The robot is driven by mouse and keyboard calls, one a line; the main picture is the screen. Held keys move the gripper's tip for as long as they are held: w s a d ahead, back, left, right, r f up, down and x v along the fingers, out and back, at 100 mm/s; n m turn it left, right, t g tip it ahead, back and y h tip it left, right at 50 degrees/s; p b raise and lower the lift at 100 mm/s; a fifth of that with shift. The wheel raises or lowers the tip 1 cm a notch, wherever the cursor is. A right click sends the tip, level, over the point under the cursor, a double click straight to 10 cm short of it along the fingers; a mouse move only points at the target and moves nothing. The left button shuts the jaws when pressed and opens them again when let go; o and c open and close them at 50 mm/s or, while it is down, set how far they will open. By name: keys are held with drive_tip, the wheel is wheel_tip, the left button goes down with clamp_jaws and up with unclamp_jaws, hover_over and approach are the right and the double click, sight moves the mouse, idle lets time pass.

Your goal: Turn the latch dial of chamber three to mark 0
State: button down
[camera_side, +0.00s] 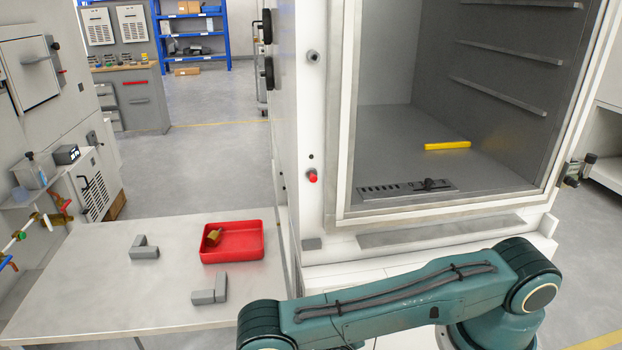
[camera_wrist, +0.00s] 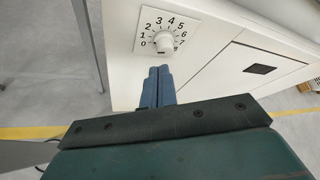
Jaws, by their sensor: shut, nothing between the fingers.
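A latch dial (camera_wrist: 163,41) shows in the wrist view. Which mark the knob points to is too small to tell. My gripper (camera_wrist: 158,70) is shut and empty, its blue fingertips just below the dial in the picture. A gap to the knob seems to show, but I cannot tell the distance. In the side view the chamber (camera_side: 341,150) stands open at the front; the dial and my gripper are not visible there.
A yellow bar (camera_side: 447,146) lies on the chamber floor. A steel table (camera_side: 100,300) left of the chamber carries a red tray (camera_side: 240,252) with a brass piece (camera_side: 214,237) and two grey L-shaped blocks (camera_side: 145,250). A panel with a dark recess (camera_wrist: 259,69) is right of the dial.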

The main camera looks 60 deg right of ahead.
drive_tip(key=shift+s, duration=0.1)
drive_tip(key=shift+s+d+r, duration=0.15)
drive_tip(key=shift+s+r, duration=0.1)
drive_tip(key=shift+s, duration=0.45)
drive_tip(key=w+d, duration=0.5)
idle(0.4)
drive_tip(key=shift+s+f, duration=0.1)
drive_tip(key=shift+f, duration=0.15)
idle(0.9)
drive_tip(key=shift+w+a+f, duration=0.2)
drive_tip(key=shift+a+f, duration=0.05)
drive_tip(key=shift+f, duration=0.05)
idle(0.9)
drive_tip(key=shift+r, duration=0.15)
